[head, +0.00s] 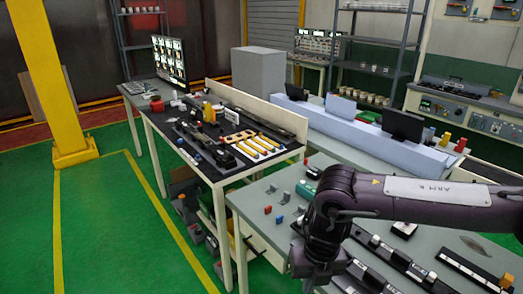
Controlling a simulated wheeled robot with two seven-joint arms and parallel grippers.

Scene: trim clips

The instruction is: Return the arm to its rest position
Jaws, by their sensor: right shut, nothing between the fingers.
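My right arm comes in from the right edge above the near grey table (262,201). Its gripper (318,275) points down at the lower middle of the head view, over the table's near part. The gripper is shut and nothing shows in it; its fingertips are partly cut off or hard to make out at the bottom edge. Small clips stand on the table left of the arm: a red one (267,209), a blue one (279,220) and grey ones (285,197). My left gripper is not in view.
Black rails with light clips (395,258) lie under and right of my arm. A green part (305,189) lies beside the wrist. A second table (215,172) with a black mat, yellow strips and a monitor (169,60) stands beyond. Green floor at left is free.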

